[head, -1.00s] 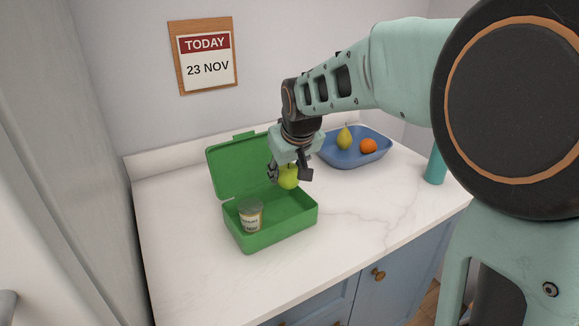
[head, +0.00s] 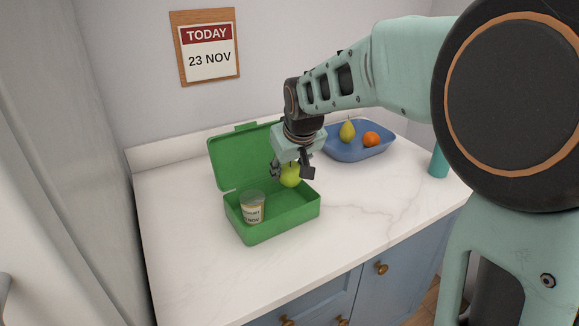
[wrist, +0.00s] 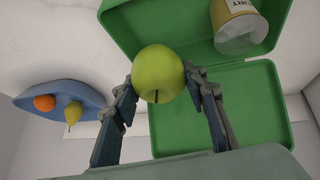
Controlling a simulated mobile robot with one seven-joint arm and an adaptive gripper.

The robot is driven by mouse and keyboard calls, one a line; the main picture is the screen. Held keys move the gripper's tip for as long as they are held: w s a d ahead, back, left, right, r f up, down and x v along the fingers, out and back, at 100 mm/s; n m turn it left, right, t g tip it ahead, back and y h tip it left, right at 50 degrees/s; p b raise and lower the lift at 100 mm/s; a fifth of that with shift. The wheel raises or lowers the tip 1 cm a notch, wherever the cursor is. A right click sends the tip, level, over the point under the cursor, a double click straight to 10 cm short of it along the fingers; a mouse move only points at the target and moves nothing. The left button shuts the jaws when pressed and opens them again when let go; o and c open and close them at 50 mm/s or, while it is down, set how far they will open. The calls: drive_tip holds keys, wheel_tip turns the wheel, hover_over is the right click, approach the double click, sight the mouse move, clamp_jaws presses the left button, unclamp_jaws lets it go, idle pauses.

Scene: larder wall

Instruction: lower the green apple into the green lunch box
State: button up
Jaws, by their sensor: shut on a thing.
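The green apple (head: 290,176) is held between the fingers of my gripper (head: 291,172), which is shut on it. In the wrist view the apple (wrist: 159,74) sits between the two dark fingers (wrist: 165,95). The green lunch box (head: 270,233) stands open on the counter, its lid (head: 238,163) tilted up at the back. The apple is over the right part of the box; how far it is above the floor of the box I cannot tell. A yogurt cup (head: 252,208) stands in the left part of the box.
A blue bowl (head: 345,155) with a pear (head: 347,132) and an orange (head: 371,139) stands behind and right of the box. A teal cylinder (head: 439,162) is at the right. The counter (head: 365,205) right of the box is clear. A calendar (head: 207,48) hangs on the wall.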

sight(289, 179)
drive_tip(key=shift+f+b, duration=1.1)
drive_tip(key=shift+f, duration=0.5)
drive_tip(key=shift+f+b, duration=1.95)
drive_tip(key=shift+f, duration=0.6)
idle(0.4)
drive_tip(key=o, duration=1.3)
